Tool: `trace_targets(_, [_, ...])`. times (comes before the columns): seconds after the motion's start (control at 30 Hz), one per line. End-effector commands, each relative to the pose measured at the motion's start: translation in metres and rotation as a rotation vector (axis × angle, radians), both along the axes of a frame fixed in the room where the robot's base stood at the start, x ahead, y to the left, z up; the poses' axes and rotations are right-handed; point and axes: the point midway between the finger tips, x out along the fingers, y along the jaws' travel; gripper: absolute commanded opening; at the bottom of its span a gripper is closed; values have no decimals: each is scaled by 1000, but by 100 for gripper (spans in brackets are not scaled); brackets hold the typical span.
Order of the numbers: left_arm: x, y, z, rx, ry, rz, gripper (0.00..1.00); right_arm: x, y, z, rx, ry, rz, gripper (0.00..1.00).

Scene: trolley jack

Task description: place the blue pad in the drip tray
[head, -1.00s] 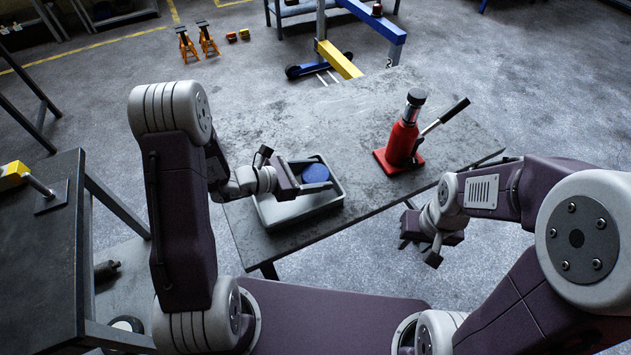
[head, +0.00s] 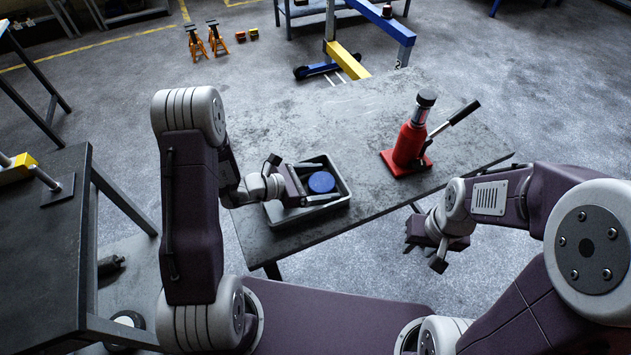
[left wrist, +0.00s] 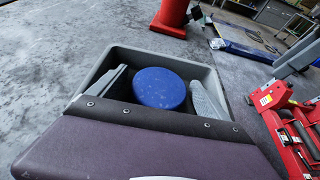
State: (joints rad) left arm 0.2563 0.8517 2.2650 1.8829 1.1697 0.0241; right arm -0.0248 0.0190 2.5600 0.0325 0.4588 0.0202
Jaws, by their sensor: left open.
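The blue pad (head: 321,182) is a round disc that lies inside the grey drip tray (head: 349,198) on the table. My left gripper (head: 318,181) reaches into the tray from the left, with its fingers open on either side of the pad. The left wrist view shows the pad (left wrist: 159,88) between the two spread fingers, with a gap to each, inside the tray's walls (left wrist: 150,54). The near edge of the tray is hidden there by my gripper body. My right gripper (head: 430,248) hangs beyond the table's front edge, away from the tray; its finger gap is unclear.
A red bottle jack (head: 410,145) with a black handle stands on the table (head: 290,130), right of the tray. The table top behind the tray is clear. A dark bench (head: 60,235) stands at the left. Orange stands (head: 217,38) are on the floor.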

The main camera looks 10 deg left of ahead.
Motion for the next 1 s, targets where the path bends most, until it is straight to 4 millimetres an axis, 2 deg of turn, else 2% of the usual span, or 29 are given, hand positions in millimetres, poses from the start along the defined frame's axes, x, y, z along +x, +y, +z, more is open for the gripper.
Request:
trace_targets(0.03, [0, 0, 6, 0, 0, 0, 88, 0, 0, 6, 0, 0, 0, 36])
trace_targets(0.17, [-9, 17, 11, 1, -1, 5, 88, 0, 0, 4, 0, 0, 0, 36])
trace_targets(0.4, [-35, 58, 32, 0, -1, 7, 88, 0, 0, 9, 0, 0, 0, 36])
trace_targets(0.6, [-53, 83, 44, -1, -1, 4, 88, 0, 0, 13, 0, 0, 0, 36])
trace_targets(0.77, [-60, 92, 48, 0, -1, 2, 88, 0, 0, 14, 0, 0, 0, 36])
trace_targets(1.0, [-61, 93, 48, 0, 0, 0, 88, 0, 0, 13, 0, 0, 0, 36])
